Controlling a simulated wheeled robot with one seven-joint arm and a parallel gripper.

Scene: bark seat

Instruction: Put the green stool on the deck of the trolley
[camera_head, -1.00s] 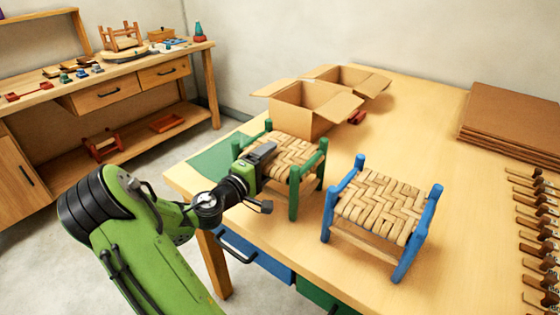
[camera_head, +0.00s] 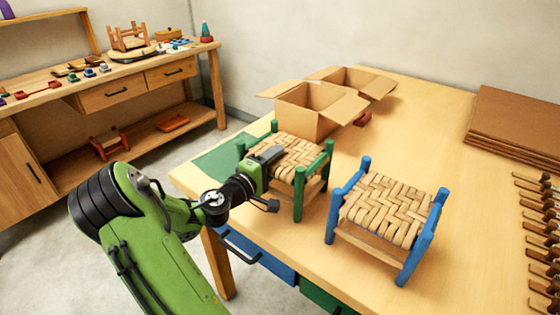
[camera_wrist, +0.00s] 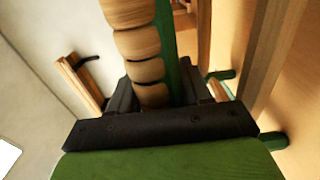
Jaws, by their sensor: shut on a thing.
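The green stool (camera_head: 300,152) has green posts and a woven bark seat. It stands upright at the table's left edge, on or beside a green mat. My gripper (camera_head: 272,154) reaches in from the left and is shut on the stool's near side, at the seat rail. In the wrist view the jaws (camera_wrist: 152,98) close around the green rail (camera_wrist: 168,45) and the woven bark wrapped on it. The fingertips are partly hidden by the rail. No trolley shows in these frames.
A blue stool (camera_head: 386,210) stands to the right on the table (camera_head: 440,110). Open cardboard boxes (camera_head: 310,108) stand behind the green stool. Brown boards (camera_head: 515,125) and a row of tools (camera_head: 540,240) lie at the right. A workbench (camera_head: 110,85) stands at the back left.

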